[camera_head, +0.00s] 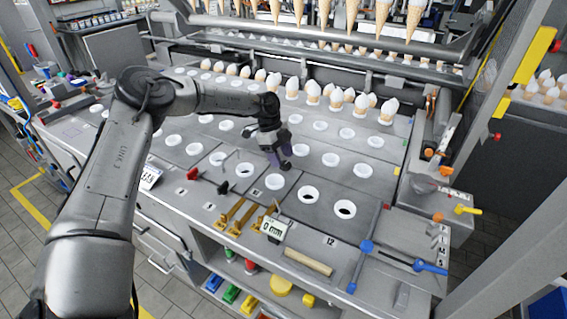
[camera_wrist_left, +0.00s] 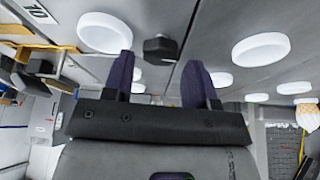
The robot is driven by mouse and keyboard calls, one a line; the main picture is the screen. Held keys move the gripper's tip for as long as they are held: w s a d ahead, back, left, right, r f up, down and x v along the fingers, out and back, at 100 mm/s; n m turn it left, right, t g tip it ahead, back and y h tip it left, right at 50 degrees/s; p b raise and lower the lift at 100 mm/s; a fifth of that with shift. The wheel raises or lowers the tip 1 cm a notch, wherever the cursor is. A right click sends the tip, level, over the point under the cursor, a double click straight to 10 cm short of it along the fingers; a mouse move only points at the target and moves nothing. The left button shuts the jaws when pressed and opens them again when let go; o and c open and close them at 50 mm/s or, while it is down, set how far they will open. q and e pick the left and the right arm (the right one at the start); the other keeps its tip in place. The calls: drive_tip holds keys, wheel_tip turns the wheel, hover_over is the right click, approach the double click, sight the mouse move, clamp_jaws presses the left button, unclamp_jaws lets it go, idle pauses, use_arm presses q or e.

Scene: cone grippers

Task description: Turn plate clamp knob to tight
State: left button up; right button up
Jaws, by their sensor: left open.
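My left gripper (camera_head: 279,161) hangs low over the grey plate deck (camera_head: 320,230), among the white cup rings. Its two purple fingers are apart with nothing between them in the left wrist view (camera_wrist_left: 158,66). A dark, faceted knob (camera_wrist_left: 160,49) shows in that view just beyond the gap between the fingertips, apart from both fingers. It looks like the plate clamp knob. I cannot tell whether it is loose or tight. In the head view I cannot make it out near the gripper. My right gripper is not in view.
White rings (camera_head: 308,194) stand around the gripper. Several filled cones (camera_head: 313,92) line the back, and more hang above. A small display (camera_head: 273,228) reads "0 mm" at the front. Brass-coloured fittings (camera_head: 239,214) and a blue-handled lever (camera_head: 366,247) lie along the front edge.

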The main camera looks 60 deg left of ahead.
use_arm(q)
drive_tip(key=shift+d+f, duration=0.25)
drive_tip(key=shift+f, duration=0.45)
drive_tip(key=shift+w+f, duration=0.1)
drive_tip(key=shift+f, duration=0.05)
